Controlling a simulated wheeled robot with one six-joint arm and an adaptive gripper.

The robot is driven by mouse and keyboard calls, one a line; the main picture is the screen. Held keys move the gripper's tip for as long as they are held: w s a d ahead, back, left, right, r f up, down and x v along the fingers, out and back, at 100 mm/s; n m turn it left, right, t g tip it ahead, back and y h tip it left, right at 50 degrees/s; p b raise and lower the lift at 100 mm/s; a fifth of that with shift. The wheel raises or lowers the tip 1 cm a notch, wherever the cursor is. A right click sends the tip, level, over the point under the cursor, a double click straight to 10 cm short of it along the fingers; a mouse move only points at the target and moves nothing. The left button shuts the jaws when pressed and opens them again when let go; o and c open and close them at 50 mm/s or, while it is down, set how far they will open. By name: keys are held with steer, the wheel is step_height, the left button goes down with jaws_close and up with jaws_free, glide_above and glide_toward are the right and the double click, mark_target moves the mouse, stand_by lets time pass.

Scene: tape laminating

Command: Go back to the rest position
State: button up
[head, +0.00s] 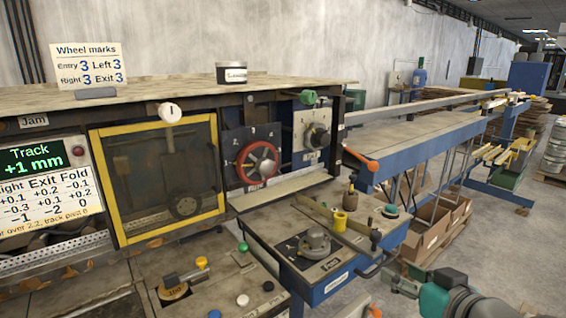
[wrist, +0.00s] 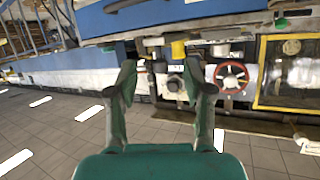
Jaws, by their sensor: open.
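My gripper (wrist: 163,80) is open and empty in the wrist view, its two fingers apart with the machine beyond and nothing between them. The wrist view shows the scene upside down. In the head view, part of my arm (head: 450,295) shows at the bottom right, clear of the machine, and the fingertips are not clearly seen there. The machine's red handwheel (head: 256,163) and its grey knob panel (head: 312,137) stand left of my arm. The red handwheel also shows in the wrist view (wrist: 231,76).
A yellow-framed window (head: 160,180) and a green-lit track display (head: 40,161) are at left. Cardboard boxes (head: 428,232) sit under the conveyor. Open floor lies at right.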

steer(key=s+a+f+m+h, duration=0.1)
steer(key=s+f, duration=0.4)
steer(key=f, duration=0.3)
steer(key=s+a+f+m+t+h, duration=0.1)
steer(key=s+f, duration=0.3)
steer(key=f, duration=0.4)
steer(key=s+a+f+m+h, duration=0.1)
steer(key=s+f+m, duration=0.1)
steer(key=s+f, duration=0.45)
steer(key=s+f+n, duration=0.1)
steer(key=s, duration=1.1)
steer(key=s+a+f+n, duration=0.1)
steer(key=s+f, duration=0.1)
steer(key=s, duration=1)
steer(key=shift+a+f, duration=0.25)
